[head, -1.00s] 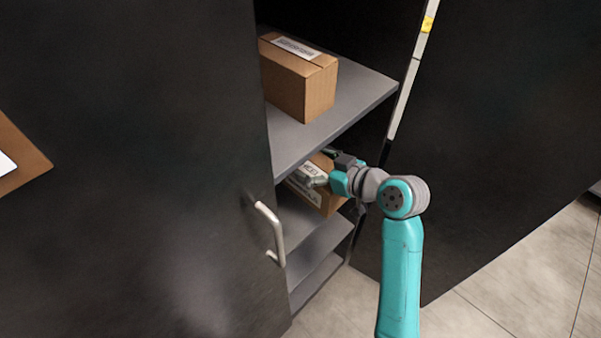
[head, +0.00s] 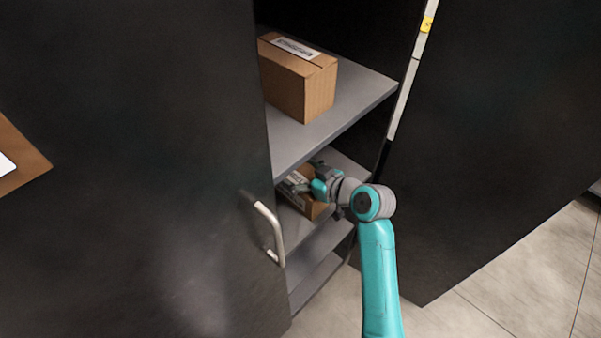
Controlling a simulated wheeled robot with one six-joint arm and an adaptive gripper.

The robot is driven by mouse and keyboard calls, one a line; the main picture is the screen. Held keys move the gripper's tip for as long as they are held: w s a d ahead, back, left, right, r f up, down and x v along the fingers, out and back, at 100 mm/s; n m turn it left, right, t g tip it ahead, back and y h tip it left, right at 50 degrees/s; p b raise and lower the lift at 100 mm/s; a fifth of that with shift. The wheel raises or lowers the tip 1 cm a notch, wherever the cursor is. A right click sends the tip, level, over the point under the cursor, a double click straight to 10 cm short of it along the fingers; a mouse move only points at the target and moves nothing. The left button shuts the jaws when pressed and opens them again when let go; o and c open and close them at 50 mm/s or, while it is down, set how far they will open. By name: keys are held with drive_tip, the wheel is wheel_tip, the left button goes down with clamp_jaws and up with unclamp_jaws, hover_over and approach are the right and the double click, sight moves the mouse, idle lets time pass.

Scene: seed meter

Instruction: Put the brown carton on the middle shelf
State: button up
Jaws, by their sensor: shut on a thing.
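A brown carton (head: 316,210) with a white printed label is inside the cabinet, at the level of the middle shelf (head: 290,222). My gripper (head: 306,182) is shut on this carton from above and the right. The fingers and wrist cover part of its top, and the upper shelf's edge hides its far side. I cannot tell whether its underside touches the middle shelf or hangs just above it.
Another brown carton (head: 300,82) with a label sits on the upper shelf (head: 340,112). A dark door with a metal handle (head: 270,232) stands left of the opening; a dark panel (head: 490,140) stands right. A lower shelf (head: 318,275) looks empty.

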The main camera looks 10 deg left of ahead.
drive_tip(key=shift+r, duration=0.1)
drive_tip(key=o, duration=1.6)
drive_tip(key=v, duration=1.2)
